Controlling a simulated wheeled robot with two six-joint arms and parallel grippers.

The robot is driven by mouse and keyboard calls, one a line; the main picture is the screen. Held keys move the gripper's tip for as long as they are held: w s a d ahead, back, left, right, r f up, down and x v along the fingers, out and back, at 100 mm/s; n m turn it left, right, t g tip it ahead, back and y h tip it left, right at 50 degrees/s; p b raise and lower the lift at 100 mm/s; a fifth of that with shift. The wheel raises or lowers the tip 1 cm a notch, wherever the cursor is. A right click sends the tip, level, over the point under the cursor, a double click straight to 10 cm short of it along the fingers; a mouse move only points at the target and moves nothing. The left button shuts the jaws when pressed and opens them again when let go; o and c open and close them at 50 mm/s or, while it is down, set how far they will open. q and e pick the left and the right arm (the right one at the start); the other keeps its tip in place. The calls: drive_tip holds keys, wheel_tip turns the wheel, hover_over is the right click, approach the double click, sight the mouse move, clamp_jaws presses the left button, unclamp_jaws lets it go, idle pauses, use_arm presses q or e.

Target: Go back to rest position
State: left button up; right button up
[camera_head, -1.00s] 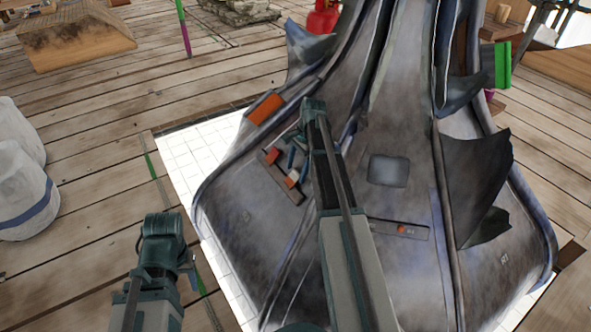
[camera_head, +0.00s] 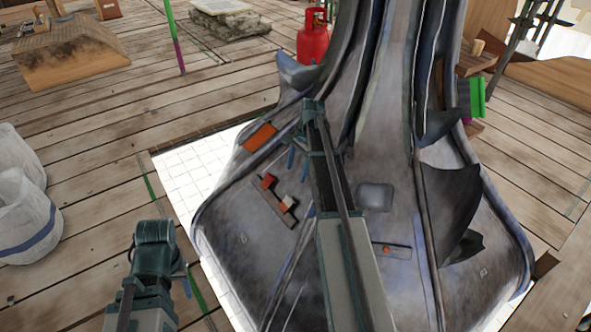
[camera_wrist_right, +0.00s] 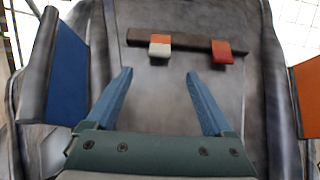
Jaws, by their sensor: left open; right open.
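The grey, weathered spire finial (camera_head: 350,240) fills the middle of the head view. A dark bar (camera_head: 272,205) on its face carries a red block (camera_head: 268,181) and an orange-and-white block (camera_head: 287,204). My right gripper (camera_head: 298,155) is in front of the finial, above the bar. In the right wrist view its blue fingers are spread and empty (camera_wrist_right: 158,88), apart from the bar (camera_wrist_right: 195,43) and its two blocks. My left gripper (camera_head: 184,272) is low at the left, beside the finial's base, open; its fingers are mostly hidden behind its wrist.
White sacks (camera_head: 25,205) stand at the left. A wooden block (camera_head: 70,58) and a red gas cylinder (camera_head: 313,38) are at the back. A blue panel (camera_wrist_right: 68,72) and an orange panel (camera_wrist_right: 307,92) flank my right gripper.

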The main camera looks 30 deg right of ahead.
idle(0.3)
drive_tip(key=s+a+n+h+p, duration=0.1)
drive_tip(key=s+a+n, duration=0.4)
drive_tip(key=a, duration=0.6)
drive_tip(key=s+a+n+h, duration=0.1)
drive_tip(key=s+a+n, duration=0.4)
drive_tip(key=a, duration=0.7)
drive_tip(key=s+a+r+n+h, duration=0.1)
drive_tip(key=s+a+n+h, duration=0.1)
drive_tip(key=s+a+n, duration=1)
wheel_tip(320, 180, up, 38)
drive_tip(key=m+p, duration=0.1)
drive_tip(key=p, duration=3.7)
drive_tip(key=shift+s+p, duration=0.35)
drive_tip(key=shift+s, duration=0.1)
